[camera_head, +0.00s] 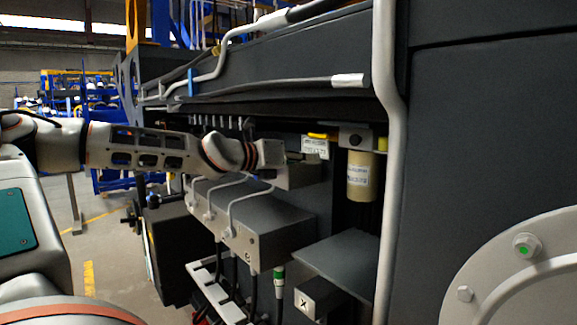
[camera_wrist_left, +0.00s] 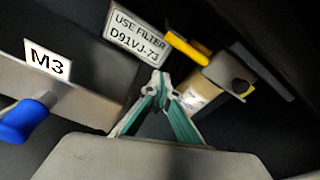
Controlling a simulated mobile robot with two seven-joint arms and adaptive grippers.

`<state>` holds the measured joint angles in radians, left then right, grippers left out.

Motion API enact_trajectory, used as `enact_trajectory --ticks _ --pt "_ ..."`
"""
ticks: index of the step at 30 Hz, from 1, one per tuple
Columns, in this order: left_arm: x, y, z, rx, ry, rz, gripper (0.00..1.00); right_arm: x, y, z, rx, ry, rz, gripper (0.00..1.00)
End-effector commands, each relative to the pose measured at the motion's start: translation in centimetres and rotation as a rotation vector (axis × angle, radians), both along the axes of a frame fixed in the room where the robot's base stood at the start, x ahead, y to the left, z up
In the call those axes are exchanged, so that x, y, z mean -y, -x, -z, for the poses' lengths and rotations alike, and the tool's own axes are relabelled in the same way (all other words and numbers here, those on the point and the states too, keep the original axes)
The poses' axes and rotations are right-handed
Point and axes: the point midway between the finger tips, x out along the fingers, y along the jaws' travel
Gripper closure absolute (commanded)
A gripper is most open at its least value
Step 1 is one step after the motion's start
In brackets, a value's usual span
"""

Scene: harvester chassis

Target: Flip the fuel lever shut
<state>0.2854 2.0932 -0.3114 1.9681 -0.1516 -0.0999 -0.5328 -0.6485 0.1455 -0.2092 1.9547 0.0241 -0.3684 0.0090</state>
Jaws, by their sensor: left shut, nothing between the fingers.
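The lever with the yellow handle (camera_head: 318,136), which I take to be the fuel lever, is in the recess of the dark chassis, just left of the filter head. In the left wrist view the yellow handle (camera_wrist_left: 187,48) lies tilted, beside the filter label. My left gripper (camera_head: 303,157) reaches into the recess from the left, just below and left of the handle. In the wrist view the fingertips of my left gripper (camera_wrist_left: 160,76) are together and empty. They appear apart from the handle, with a small gap. My right gripper is not in view.
The cream filter (camera_head: 362,178) hangs right of the lever; it also shows in the wrist view (camera_wrist_left: 200,93). A white label (camera_head: 315,149) sits below the handle. A grey box (camera_head: 265,225) and pipe (camera_head: 391,150) flank the opening. A blue knob (camera_wrist_left: 22,121) is at left.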

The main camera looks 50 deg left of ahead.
Motion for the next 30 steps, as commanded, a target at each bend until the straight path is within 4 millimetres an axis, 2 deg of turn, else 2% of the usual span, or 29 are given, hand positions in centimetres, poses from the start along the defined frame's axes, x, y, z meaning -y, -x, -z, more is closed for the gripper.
enact_trajectory --ticks 18,24,30 --pt "-0.5 7.2 -1.1 0.000 0.000 0.000 1.00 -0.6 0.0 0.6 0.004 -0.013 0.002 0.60" --pt "-0.6 8.5 -1.2 -0.002 0.003 0.000 1.00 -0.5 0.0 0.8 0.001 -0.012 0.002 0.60" --pt "-0.6 8.7 -1.3 -0.002 0.003 0.000 1.00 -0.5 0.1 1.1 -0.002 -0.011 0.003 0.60"
